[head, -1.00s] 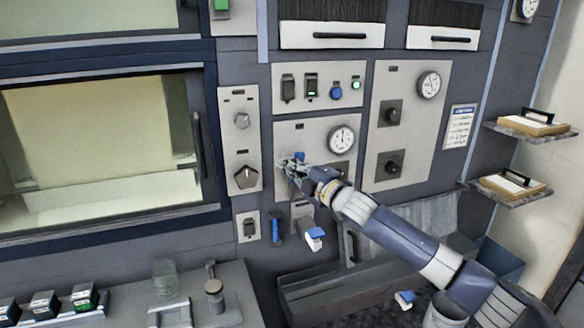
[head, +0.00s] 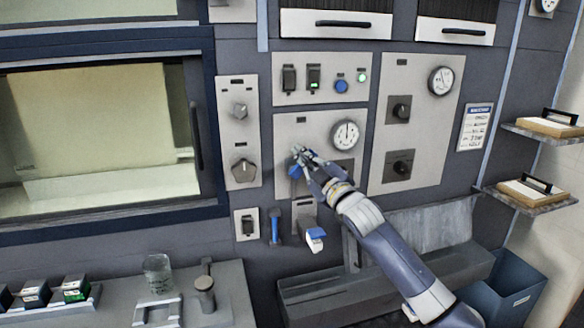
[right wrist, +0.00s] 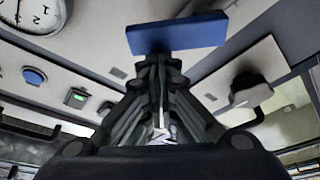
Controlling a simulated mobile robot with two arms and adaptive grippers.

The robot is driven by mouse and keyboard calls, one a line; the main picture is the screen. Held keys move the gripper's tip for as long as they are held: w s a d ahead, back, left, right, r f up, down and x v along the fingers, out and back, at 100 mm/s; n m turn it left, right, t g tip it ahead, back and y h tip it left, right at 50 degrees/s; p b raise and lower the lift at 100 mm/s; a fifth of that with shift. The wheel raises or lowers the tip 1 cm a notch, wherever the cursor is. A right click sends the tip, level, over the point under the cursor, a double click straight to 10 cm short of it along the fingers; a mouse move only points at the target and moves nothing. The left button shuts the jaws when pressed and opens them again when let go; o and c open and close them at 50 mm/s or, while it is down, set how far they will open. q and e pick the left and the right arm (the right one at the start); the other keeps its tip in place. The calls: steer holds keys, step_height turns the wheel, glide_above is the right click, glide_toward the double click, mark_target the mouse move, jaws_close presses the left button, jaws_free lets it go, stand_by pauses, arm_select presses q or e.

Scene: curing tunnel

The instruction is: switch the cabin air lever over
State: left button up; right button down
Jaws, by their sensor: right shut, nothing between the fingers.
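The lever with a blue handle (head: 295,171) is on the light panel with a round gauge (head: 346,135), left of and below the gauge. Its handle points downward in the head view, partly covered by my gripper. My right gripper (head: 300,152) is shut and empty, with its fingertips close to the panel at the upper end of the handle. In the right wrist view a flat blue block (right wrist: 177,37), which looks like the handle, lies just beyond the shut fingertips (right wrist: 160,62). I cannot tell whether they touch. My left gripper is not in view.
Two black knobs (head: 400,109) are on the panel to the right. Below hang a blue handle (head: 275,228) and a white-and-blue fitting (head: 315,238). A trough (head: 310,300) runs underneath. A counter (head: 232,290) with a glass and small boxes is at lower left.

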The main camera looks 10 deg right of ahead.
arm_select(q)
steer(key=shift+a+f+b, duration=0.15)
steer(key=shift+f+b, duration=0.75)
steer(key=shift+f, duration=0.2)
arm_select(e)
steer(key=shift+d+f+m+t+h, duration=0.4)
steer(key=shift+d+m+h, duration=0.35)
steer(key=shift+m, duration=1.25)
steer(key=shift+d+f+m+t+h, duration=0.2)
steer(key=shift+d+f+m+h, duration=0.5)
steer(key=shift+m, duration=1.3)
steer(key=shift+d+f+m+t+h, duration=0.4)
steer(key=shift+m+h, duration=0.65)
steer(key=shift+m, duration=0.95)
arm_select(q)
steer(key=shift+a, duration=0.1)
arm_select(e)
steer(key=shift+d+r, duration=0.1)
steer(key=shift+w, duration=0.1)
